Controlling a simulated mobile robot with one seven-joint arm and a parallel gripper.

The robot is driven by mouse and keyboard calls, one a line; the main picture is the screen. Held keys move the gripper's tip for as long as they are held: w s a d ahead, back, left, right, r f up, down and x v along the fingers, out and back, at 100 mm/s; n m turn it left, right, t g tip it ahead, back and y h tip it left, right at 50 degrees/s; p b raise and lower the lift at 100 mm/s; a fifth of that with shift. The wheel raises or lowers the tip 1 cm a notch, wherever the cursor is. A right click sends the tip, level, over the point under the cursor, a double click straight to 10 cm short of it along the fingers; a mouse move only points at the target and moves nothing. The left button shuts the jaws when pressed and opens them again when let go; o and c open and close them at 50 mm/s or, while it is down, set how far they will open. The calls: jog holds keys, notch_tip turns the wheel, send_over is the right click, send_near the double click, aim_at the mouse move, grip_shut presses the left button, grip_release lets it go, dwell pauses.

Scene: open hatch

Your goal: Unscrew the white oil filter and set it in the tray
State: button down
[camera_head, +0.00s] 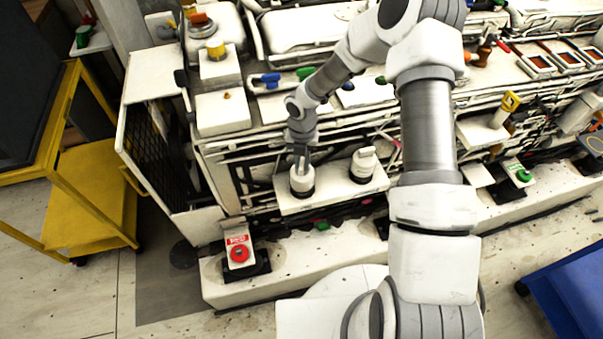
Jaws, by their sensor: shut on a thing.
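Two white cylinders with dark bases stand side by side on a white ledge (327,197) at the front of the machine. My gripper (301,160) points down over the left one, which I take for the white oil filter (302,182), and is shut on its top. The filter is upright at the ledge; whether its thread is loose cannot be seen. The other white cylinder (362,168) stands apart to the right, with a raised grip on top. I cannot make out for sure which thing is the tray.
A yellow cart (95,185) stands at the left, and a blue surface (570,290) shows at the lower right. An open mesh hatch door (150,150) juts out left of the machine. A red button box (238,250) sits on the front plinth. Pipes run behind the ledge.

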jog(key=shift+n+p, duration=1.3)
jog(key=shift+n, duration=1.2)
jog(key=shift+r+p, duration=0.6)
jog(key=shift+r, duration=0.2)
jog(key=shift+r+p, duration=0.8)
jog(key=shift+r, duration=0.15)
